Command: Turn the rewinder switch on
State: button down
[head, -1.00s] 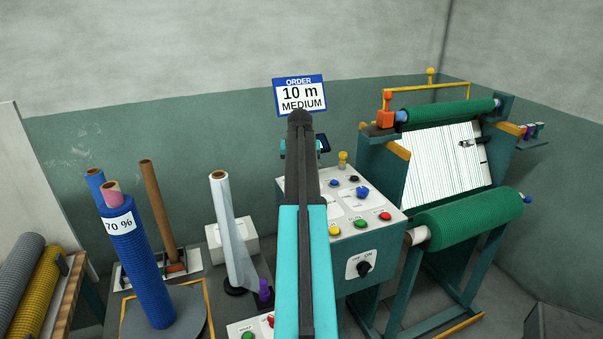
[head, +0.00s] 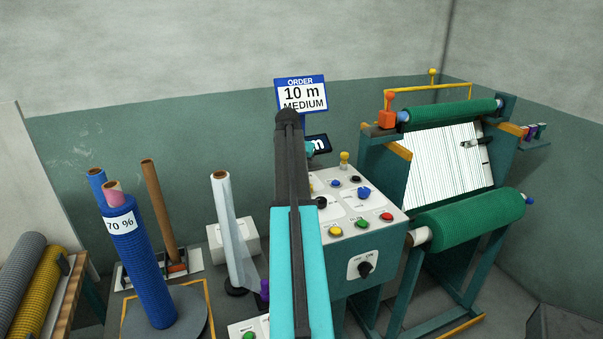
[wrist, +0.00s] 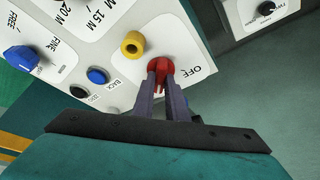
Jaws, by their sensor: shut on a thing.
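A red switch knob (wrist: 160,67) sits on the white top panel (wrist: 115,105) of the rewinder's control box, beside an "OFF" label. My gripper (wrist: 160,82) is shut on this red knob in the wrist view. No "ON" label shows beside it there. In the head view my arm hides the red knob and my gripper's fingers. The control box (head: 365,240) stands right of my arm. A black rotary knob (head: 365,268) on its front face has an ON label and points up.
A yellow button (wrist: 133,44) is close beside my fingers, with a blue button (wrist: 98,75) and a blue lever knob (wrist: 20,58) farther left. The rewinder with its green roll (head: 468,218) stands to the right. A clear film roll (head: 232,235) stands left of my arm.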

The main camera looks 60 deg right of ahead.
jog(key=shift+d, duration=0.1)
jog(key=c, duration=1.8)
grip_release()
jog(key=shift+o, duration=0.2)
jog(key=b+v, duration=0.3)
jog(key=v, duration=1.1)
jog(key=shift+f, duration=0.1)
